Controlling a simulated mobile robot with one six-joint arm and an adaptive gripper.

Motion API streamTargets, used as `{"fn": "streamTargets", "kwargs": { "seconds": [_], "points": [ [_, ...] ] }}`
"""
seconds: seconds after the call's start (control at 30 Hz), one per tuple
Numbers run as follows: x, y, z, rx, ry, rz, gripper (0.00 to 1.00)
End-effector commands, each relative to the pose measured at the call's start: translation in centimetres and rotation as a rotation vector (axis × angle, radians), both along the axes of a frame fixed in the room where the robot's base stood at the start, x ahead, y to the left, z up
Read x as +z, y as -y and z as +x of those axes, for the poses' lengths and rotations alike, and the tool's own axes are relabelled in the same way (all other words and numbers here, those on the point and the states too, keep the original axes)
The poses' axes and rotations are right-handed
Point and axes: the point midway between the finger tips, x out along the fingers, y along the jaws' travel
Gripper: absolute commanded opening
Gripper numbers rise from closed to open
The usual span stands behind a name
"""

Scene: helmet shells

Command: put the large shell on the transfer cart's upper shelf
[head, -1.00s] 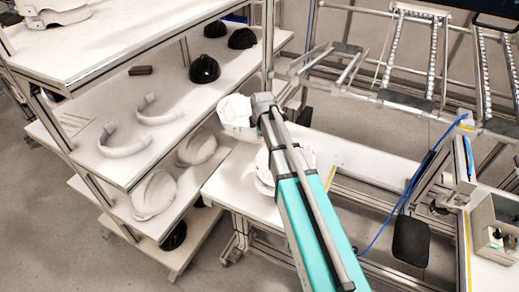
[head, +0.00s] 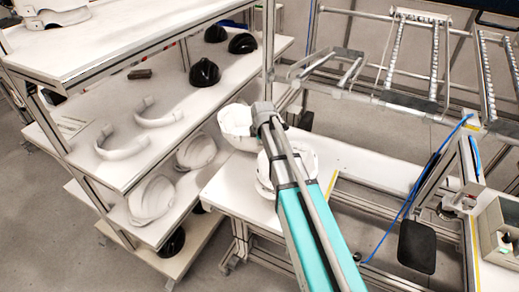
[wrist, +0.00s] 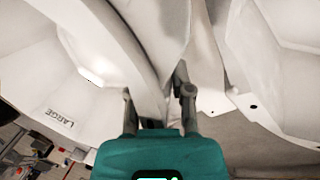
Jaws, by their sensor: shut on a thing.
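My gripper (wrist: 159,98) is shut on the rim of a white shell marked LARGE (wrist: 105,75), which fills the left of the wrist view. In the head view this large shell (head: 236,127) is beside my gripper (head: 256,125), over the gap between the shelving and the white bench; whether it touches anything below is unclear. My arm hides part of the scene there. A second white shell (head: 303,160) sits on the bench, partly behind my arm. I cannot tell which piece of furniture is the transfer cart.
The shelving (head: 60,65) at left has several levels, holding white bands (head: 120,145), black shells (head: 204,73) and white shells (head: 152,200). The white bench (head: 235,195) is bare at its left end. A black pad (head: 417,246) and blue cable are at right.

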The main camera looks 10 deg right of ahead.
Motion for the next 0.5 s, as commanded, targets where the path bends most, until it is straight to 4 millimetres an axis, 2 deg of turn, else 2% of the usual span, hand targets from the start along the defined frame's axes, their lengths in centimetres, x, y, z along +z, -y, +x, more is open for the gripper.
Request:
{"fn": "streamTargets", "kwargs": {
  "seconds": [0.03,0.2,0.5],
  "points": [
    [-0.9,0.0,0.0,0.000,0.001,0.000,0.00],
    [-2.2,0.0,0.0,0.000,0.001,0.000,0.00],
    [-2.7,-0.1,0.0,0.001,0.001,0.000,0.00]
  ]
}}
